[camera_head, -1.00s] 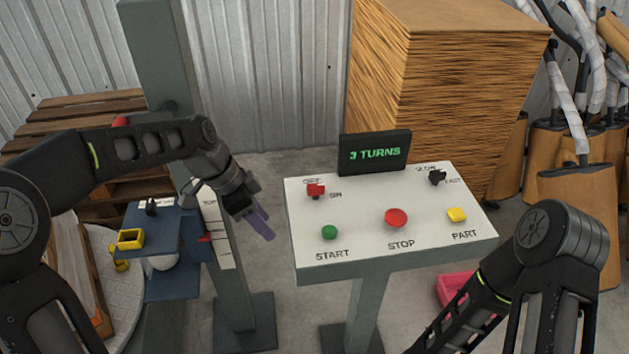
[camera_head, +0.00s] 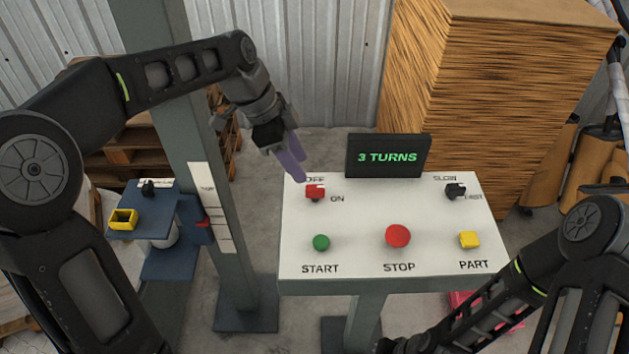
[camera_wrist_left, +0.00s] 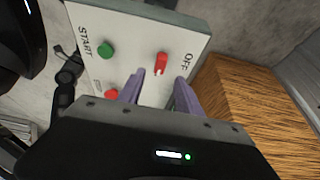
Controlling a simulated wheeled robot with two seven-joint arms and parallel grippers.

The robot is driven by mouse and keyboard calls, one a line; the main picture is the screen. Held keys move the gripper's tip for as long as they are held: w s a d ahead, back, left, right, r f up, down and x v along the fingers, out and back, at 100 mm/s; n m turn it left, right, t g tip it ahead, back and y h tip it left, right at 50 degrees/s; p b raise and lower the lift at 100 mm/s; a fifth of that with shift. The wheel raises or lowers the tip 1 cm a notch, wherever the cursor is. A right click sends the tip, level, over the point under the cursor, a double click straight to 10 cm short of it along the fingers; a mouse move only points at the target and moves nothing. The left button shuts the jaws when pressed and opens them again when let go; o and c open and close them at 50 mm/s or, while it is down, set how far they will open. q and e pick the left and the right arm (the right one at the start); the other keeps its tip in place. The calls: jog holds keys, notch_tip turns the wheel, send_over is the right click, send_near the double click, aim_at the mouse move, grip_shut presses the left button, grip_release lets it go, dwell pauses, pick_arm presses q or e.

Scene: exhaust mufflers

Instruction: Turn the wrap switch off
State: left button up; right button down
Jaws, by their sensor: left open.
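The wrap switch (camera_head: 315,193) is a red switch at the upper left of the white control panel (camera_head: 350,262), between the words OFF and ON. My left gripper (camera_head: 298,170) is open and empty, with its purple fingers just above and behind the switch at the panel's back left corner. In the left wrist view the red switch (camera_wrist_left: 161,64) shows ahead of the gap between the two fingers (camera_wrist_left: 159,82); I see no contact. My right arm (camera_head: 490,300) comes in at the lower right, and its gripper is out of view.
The panel also holds a green START button (camera_head: 321,242), a red STOP button (camera_head: 398,236), a yellow PART button (camera_head: 469,240) and a black speed switch (camera_head: 456,191). A screen (camera_head: 388,157) reading "3 TURNS" stands behind. A grey post (camera_head: 205,150) is left.

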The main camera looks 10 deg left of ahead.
aim_at(314, 187)
pick_arm(q)
jog(key=shift+p+x, duration=0.7)
jog(key=shift+x, duration=3.25)
jog(key=shift+c, duration=0.5)
grip_shut()
